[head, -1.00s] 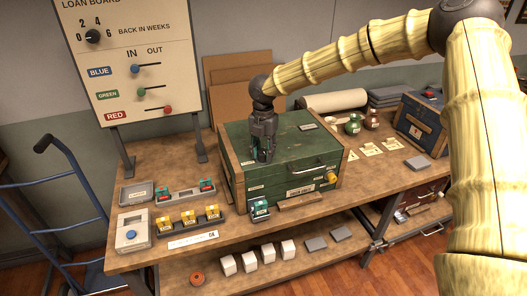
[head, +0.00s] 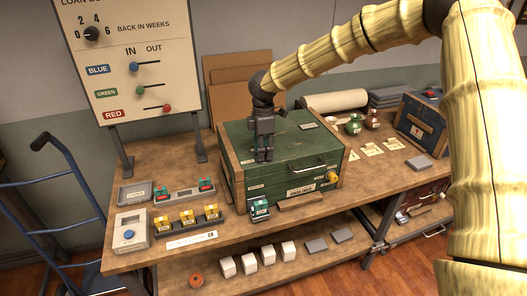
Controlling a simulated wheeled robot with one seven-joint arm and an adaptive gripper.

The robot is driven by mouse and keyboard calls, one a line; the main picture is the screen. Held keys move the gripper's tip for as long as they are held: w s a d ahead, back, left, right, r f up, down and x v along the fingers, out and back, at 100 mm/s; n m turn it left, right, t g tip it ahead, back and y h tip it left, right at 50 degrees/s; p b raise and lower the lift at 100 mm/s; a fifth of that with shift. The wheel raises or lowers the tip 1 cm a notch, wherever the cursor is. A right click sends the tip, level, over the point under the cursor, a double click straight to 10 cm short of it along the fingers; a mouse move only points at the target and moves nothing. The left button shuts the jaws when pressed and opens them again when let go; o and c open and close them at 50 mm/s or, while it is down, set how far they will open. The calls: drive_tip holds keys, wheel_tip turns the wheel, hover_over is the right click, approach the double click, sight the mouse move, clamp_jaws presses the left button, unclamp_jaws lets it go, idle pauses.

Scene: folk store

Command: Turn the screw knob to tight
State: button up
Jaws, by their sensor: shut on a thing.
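My gripper (head: 263,154) points down at the top of the green chest (head: 225,165), near its front left part. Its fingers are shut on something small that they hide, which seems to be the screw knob. No knob mark or label shows at that spot. The chest has a silver handle (head: 308,168), a paper label and a yellow knob (head: 333,176) on its front, apart from my gripper.
The loan board (head: 133,60) with its dial and sliders stands behind at left. A green-and-white block (head: 260,209) stands before the chest. Yellow blocks (head: 187,217) stand in a rack at left. A blue box (head: 420,125) stands at right.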

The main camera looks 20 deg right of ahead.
drive_tip(key=m+b, duration=0.1)
drive_tip(key=m, duration=0.3)
drive_tip(key=shift+m, duration=0.3)
drive_tip(key=shift+m+b, duration=0.6)
drive_tip(key=shift+m, duration=0.9)
drive_tip(key=o, duration=1)
drive_tip(key=shift+o, duration=0.2)
drive_tip(key=shift+r, duration=0.1)
wheel_tip(320, 180, up, 12)
